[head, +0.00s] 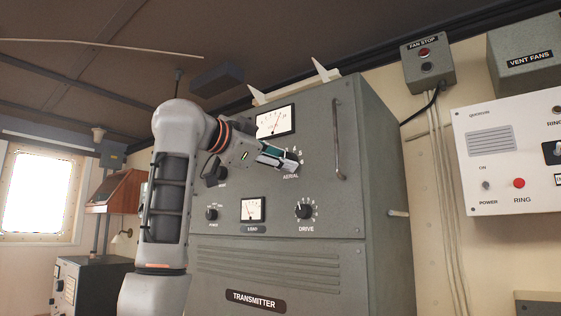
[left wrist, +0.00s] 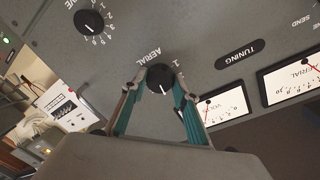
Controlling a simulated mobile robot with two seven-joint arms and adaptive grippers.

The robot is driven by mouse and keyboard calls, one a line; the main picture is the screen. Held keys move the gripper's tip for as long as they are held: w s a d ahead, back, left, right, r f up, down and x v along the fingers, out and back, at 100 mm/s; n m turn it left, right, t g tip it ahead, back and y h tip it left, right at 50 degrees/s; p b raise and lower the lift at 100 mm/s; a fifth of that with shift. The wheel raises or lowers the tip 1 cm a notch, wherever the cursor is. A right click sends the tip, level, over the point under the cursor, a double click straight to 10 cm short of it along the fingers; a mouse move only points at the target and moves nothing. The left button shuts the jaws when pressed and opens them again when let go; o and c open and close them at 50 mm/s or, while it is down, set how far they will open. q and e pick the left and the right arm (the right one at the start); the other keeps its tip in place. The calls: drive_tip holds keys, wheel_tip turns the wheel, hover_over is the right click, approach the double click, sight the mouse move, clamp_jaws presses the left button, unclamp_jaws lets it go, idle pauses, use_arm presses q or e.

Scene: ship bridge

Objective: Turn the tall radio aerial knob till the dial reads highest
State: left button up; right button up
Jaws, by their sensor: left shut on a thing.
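The tall grey transmitter (head: 300,262) stands ahead, with the round black aerial knob high on its face. In the head view my gripper covers the knob. In the left wrist view the aerial knob (left wrist: 160,78) shows with a white pointer line. My left gripper (head: 284,160) has its teal-padded fingers on both sides of the knob, shut on it. The aerial dial (head: 272,121) is a white meter above the gripper. In the left wrist view the aerial dial (left wrist: 297,84) shows at an angle with a red needle; its exact reading is hard to tell. My right gripper is in no view.
The drive knob (head: 305,210) and a small load meter (head: 253,208) sit below. A handle (head: 338,140) stands out at the panel's right. A fan stop box (head: 428,62) and a white ring panel (head: 512,150) hang on the right wall.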

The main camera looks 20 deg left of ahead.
use_arm(q)
drive_tip(key=shift+r+m, duration=0.1)
drive_tip(key=shift+m, duration=1)
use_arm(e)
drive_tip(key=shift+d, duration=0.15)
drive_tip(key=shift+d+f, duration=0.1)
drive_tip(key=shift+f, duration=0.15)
use_arm(q)
drive_tip(key=o, duration=1.1)
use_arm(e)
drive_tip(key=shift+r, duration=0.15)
use_arm(q)
drive_tip(key=shift+s, duration=0.1)
